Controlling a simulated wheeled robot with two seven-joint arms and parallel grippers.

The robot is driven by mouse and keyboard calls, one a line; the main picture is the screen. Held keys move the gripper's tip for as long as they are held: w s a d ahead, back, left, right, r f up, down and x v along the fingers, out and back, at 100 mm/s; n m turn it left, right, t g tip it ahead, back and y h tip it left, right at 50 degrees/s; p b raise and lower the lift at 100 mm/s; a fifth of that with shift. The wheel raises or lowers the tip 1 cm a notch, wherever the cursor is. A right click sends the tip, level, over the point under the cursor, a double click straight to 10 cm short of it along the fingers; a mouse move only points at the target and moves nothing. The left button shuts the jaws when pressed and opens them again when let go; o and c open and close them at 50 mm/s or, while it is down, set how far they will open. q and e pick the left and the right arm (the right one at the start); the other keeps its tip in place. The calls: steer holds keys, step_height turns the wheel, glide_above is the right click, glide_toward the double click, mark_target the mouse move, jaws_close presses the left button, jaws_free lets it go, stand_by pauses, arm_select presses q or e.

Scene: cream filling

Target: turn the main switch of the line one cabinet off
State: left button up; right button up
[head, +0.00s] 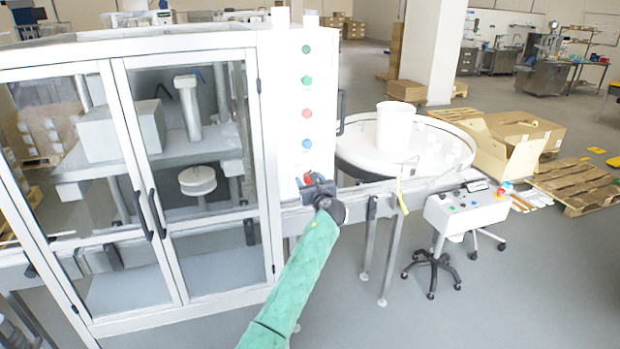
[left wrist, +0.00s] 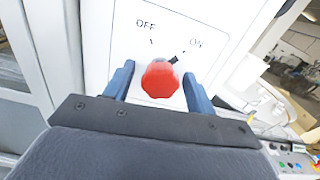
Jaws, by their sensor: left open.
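The main switch is a red knob (left wrist: 160,80) on the white cabinet panel (left wrist: 100,40). In the left wrist view, OFF is printed above it to the left and ON to the right. A short dark pointer by the knob points toward ON. My left gripper (head: 316,183) is at the lower part of the panel in the head view, with a bit of the red knob (head: 307,177) showing beside it. Its jaws are open, one blue finger on each side of the knob. I cannot tell whether they touch it. My right gripper is out of view.
Green, red and blue buttons (head: 307,114) run up the panel above the switch. Glass doors with dark handles (head: 157,213) are to the left. A conveyor (head: 420,184), a round table with a white tub (head: 394,126) and a wheeled control box (head: 467,212) are to the right.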

arm_select(q)
steer(key=c, duration=1)
steer(key=shift+f+n+b, duration=0.15)
steer(key=shift+n+b, duration=0.25)
steer(key=shift+b, duration=0.25)
steer(key=shift+n+b, duration=1.1)
steer(key=shift+b, duration=0.05)
steer(key=n+b, duration=0.5)
steer(key=b, duration=0.1)
steer(key=shift+n+b, duration=0.3)
steer(key=shift+n, duration=0.1)
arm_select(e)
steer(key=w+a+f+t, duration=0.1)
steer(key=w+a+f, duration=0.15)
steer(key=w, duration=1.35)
arm_select(q)
steer(key=shift+n+b, duration=1.1)
steer(key=shift+b, duration=0.05)
steer(key=shift+n+b, duration=1.2)
steer(key=shift+b, duration=0.05)
steer(key=shift+n, duration=0.4)
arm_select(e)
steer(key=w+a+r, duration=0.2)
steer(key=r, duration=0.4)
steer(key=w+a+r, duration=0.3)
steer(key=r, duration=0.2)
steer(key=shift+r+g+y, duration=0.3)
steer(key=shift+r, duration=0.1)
